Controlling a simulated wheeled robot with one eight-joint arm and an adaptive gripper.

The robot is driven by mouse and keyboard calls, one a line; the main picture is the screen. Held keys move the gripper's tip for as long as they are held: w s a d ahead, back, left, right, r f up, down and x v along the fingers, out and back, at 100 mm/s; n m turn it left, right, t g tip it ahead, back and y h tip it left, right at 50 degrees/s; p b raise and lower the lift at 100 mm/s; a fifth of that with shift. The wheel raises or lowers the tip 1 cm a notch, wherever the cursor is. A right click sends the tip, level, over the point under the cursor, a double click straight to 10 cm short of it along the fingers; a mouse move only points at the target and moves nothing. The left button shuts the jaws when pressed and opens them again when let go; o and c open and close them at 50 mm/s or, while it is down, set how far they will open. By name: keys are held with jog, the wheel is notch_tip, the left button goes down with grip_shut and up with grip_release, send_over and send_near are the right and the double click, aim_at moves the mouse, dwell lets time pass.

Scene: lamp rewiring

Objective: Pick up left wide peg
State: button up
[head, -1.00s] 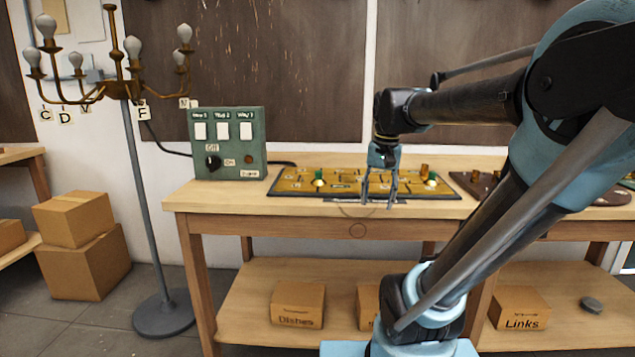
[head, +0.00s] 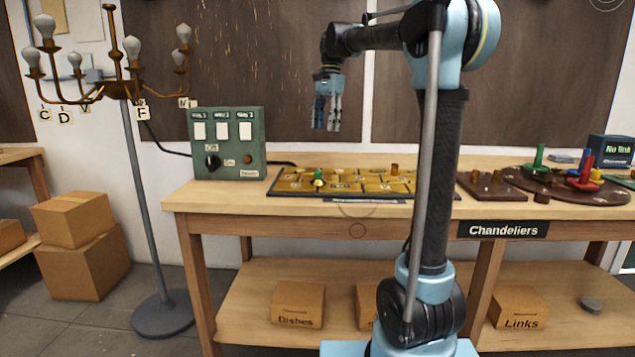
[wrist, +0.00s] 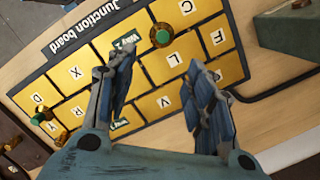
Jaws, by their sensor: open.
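My gripper (head: 326,125) is open and empty, raised well above the yellow junction board (head: 345,187). In the wrist view its two fingers (wrist: 160,65) are spread over the board (wrist: 175,73). A peg with a green top (head: 319,177) stands on the board's left part in the head view; it shows between and beyond the fingertips in the wrist view (wrist: 161,37). A brown peg (head: 395,169) stands near the board's back edge. In the wrist view a green-and-gold peg (wrist: 40,118) is at the lower left. I cannot tell which peg is the left wide one.
A dark brown board (head: 513,187) with small brown pegs lies right of the junction board. A round brown tray (head: 600,192) holds green, red and blue pieces. A green switch box (head: 228,143) stands at the left. The lamp stand (head: 152,220) is left of the bench.

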aim_at(319, 172)
jog(key=f, duration=0.5)
jog(key=s+a+f, duration=0.1)
jog(key=f, duration=0.5)
jog(key=a+f, duration=0.1)
jog(key=f, duration=0.5)
jog(key=shift+s+a, duration=0.15)
jog(key=shift+s, duration=0.15)
jog(key=shift+c, duration=0.3)
grip_shut()
